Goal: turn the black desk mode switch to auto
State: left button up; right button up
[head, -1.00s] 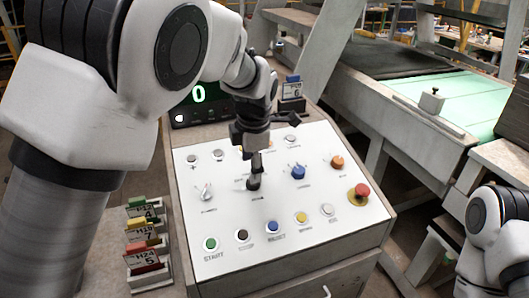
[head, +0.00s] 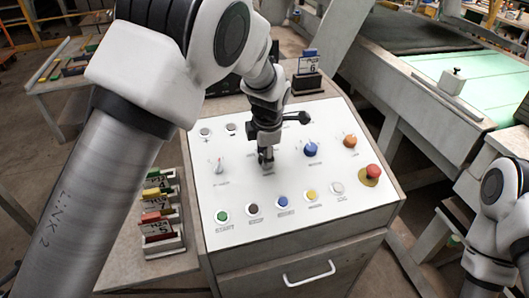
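The white control panel (head: 240,193) slopes on a grey desk, with several knobs and buttons. My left gripper (head: 266,160) points down at the middle of the panel, between a white knob (head: 219,167) and a blue knob (head: 311,149). Its fingers are seen nearly edge-on, so their gap is unclear. The black mode switch is hidden behind or between the fingertips, and its pointing direction and labels cannot be read. My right arm shows at the right edge, but its gripper is out of view.
A red mushroom button (head: 373,171) sits at the panel's right, below an orange knob (head: 350,141). Green, black, blue, yellow and white buttons line the front. A rack of coloured tags (head: 160,228) stands left. A conveyor (head: 430,80) lies behind right.

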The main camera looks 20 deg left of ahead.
pick_arm(q)
jog(key=c, duration=0.5)
